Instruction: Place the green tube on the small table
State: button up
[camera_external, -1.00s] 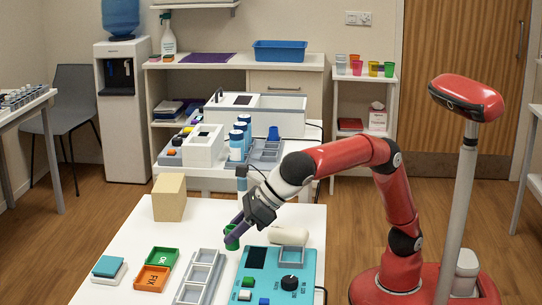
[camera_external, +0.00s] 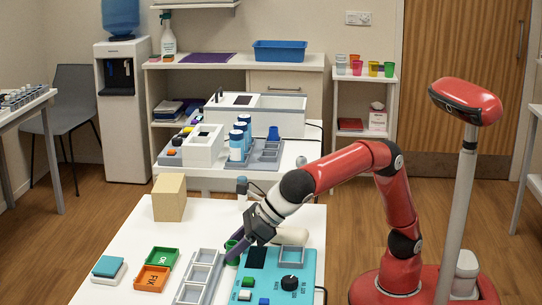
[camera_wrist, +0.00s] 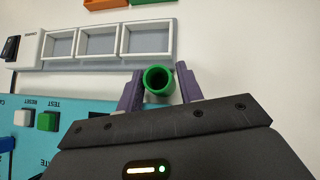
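The green tube (camera_external: 232,250) is upright between the fingers of my gripper (camera_external: 237,246), over the white front table (camera_external: 135,228). A second white table (camera_external: 188,178) stands behind the front one and carries lab equipment. I cannot tell which one is called the small table.
A grey three-compartment tray (camera_external: 199,275) lies just left of the tube, and a teal control panel (camera_external: 275,262) just right. Green (camera_external: 162,257) and orange (camera_external: 152,278) bins, a tan block (camera_external: 169,197) and a cream roll (camera_external: 292,236) are nearby. The table's left middle is clear.

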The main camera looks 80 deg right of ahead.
jog(key=shift+s+r, duration=0.3)
jog(key=shift+r, duration=0.1)
jog(key=v, duration=1)
jog(key=shift+s+r+p, duration=0.2)
jog(key=shift+r+p, duration=0.05)
jog(key=shift+p, duration=0.1)
jog(key=o, duration=0.3)
jog(key=shift+s+d+r, duration=0.15)
jog(key=shift+s+r, duration=0.1)
jog(key=shift+o, duration=0.2)
jog(key=shift+f, duration=0.1)
